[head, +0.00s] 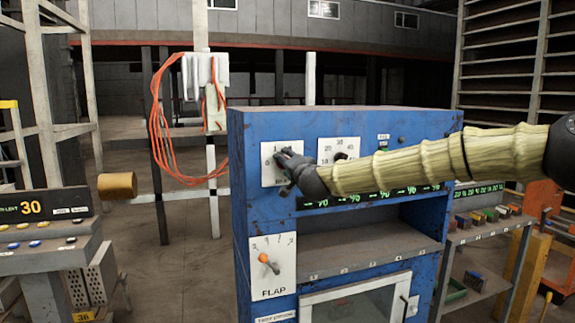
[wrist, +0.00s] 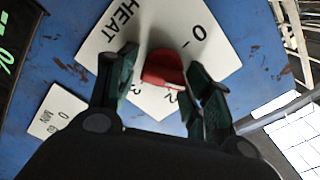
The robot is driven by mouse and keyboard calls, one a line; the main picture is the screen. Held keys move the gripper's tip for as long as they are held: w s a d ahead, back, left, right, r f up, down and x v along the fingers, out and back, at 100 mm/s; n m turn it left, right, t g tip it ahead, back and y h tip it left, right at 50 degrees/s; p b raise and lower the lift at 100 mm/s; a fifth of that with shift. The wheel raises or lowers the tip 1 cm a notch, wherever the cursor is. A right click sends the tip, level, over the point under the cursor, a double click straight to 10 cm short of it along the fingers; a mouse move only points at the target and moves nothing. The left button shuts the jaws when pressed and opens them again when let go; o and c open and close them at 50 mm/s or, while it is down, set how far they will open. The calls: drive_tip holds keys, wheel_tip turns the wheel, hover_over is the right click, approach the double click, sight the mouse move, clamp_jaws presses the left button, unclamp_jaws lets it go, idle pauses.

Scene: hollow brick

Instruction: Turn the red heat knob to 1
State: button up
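The red heat knob (wrist: 163,68) shows in the wrist view between my two dark fingers, in the middle of the white HEAT plate (wrist: 205,22). The plate's 0, 2 and 3 can be read around it; which number the knob points at I cannot tell. My gripper (wrist: 160,62) is open around the knob. The right finger is close to the knob, perhaps touching; a small gap shows at the left finger. In the head view my gripper (head: 283,159) is at the HEAT plate (head: 268,176) on the upper left of the blue panel (head: 250,140), and hides the knob.
A second white dial plate (head: 327,146) is right of the HEAT plate, partly behind my arm. Below are the FLAP plate (head: 284,245) with an orange-tipped lever (head: 264,258) and a windowed door (head: 345,308). A shelf with small coloured blocks (head: 490,215) stands at right.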

drive_tip(key=shift+a, duration=0.1)
drive_tip(key=v, duration=1.2)
